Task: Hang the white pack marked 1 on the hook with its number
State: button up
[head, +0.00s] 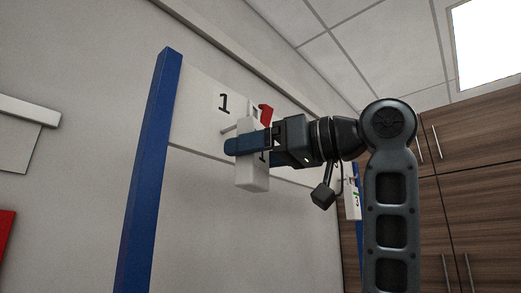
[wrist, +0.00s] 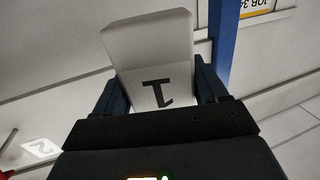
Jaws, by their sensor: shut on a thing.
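My gripper (head: 245,145) is shut on the white pack (head: 252,178) and holds it upright in front of the white board (head: 195,118). In the wrist view the pack (wrist: 152,45) sits between my fingers, and its black 1 shows upside down. The board carries a black 1, with a short pale hook (head: 228,131) below it, just left of the pack's top. The pack and my fingers partly hide this area. I cannot tell whether the pack touches the hook.
A blue post (head: 150,160) stands at the board's left end. A red item (head: 266,114) shows behind my gripper. Wooden cabinets (head: 470,180) stand at the right. A plate marked 2 (wrist: 41,150) shows in the wrist view.

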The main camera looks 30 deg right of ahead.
aim_at(265, 162)
jog(key=shift+w+a+f, duration=0.1)
jog(key=shift+w+a, duration=0.15)
jog(key=shift+w, duration=0.4)
jog(key=shift+w+a, duration=0.2)
jog(key=shift+w, duration=0.45)
jog(key=shift+w+a+f, duration=0.2)
jog(key=shift+w+f, duration=0.35)
jog(key=shift+w, duration=0.05)
jog(key=o, duration=1.1)
jog(key=shift+o, duration=0.2)
jog(key=b+v, duration=0.2)
jog(key=v, duration=0.5)
jog(key=shift+s+d+f+b, duration=0.1)
jog(key=shift+s+d+b, duration=0.15)
jog(key=shift+s+b, duration=0.05)
